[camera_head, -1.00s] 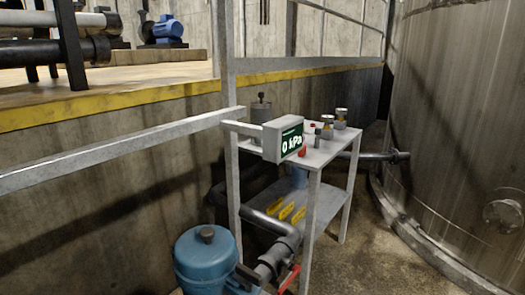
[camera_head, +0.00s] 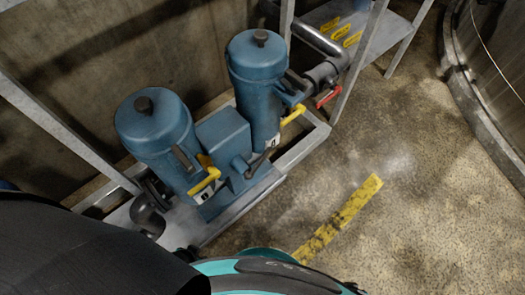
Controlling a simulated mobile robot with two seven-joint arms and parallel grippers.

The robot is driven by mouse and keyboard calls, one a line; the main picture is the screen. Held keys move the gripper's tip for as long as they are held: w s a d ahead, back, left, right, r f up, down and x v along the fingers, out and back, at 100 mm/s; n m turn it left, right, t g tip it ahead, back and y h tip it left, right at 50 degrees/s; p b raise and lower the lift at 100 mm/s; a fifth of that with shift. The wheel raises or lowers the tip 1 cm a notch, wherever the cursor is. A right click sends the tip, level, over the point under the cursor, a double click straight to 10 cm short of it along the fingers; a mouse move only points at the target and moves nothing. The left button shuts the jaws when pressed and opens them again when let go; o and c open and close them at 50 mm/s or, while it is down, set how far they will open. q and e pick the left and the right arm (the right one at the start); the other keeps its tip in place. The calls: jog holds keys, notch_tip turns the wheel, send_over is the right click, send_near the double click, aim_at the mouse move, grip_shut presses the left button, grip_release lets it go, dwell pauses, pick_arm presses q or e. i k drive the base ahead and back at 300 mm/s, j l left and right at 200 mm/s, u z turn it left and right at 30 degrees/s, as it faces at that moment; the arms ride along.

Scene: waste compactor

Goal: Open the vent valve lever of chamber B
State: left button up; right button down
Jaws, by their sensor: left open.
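Two blue chambers with black lid knobs stand on a grey skid, a left one (camera_head: 155,140) and a right one (camera_head: 258,85). A blue box (camera_head: 224,142) sits between them. A yellow lever (camera_head: 205,182) is low on the left chamber, another yellow lever (camera_head: 293,115) on the right one. Dark handles also show on both. Small white labels (camera_head: 201,197) are too small to read, so I cannot tell which chamber is B. My left gripper (camera_head: 188,255) is at the lower left, mostly hidden by my black arm, apart from the levers. My right gripper is not in view.
A red lever (camera_head: 328,97) sits on the grey pipe (camera_head: 322,73) behind the right chamber. A metal stand (camera_head: 372,35) is at the top, a large tank (camera_head: 497,60) at right. Grey rails cross the left side. The floor with a yellow stripe (camera_head: 340,215) is clear.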

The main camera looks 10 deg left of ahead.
aim_at(215, 173)
jog(key=u, duration=1.2)
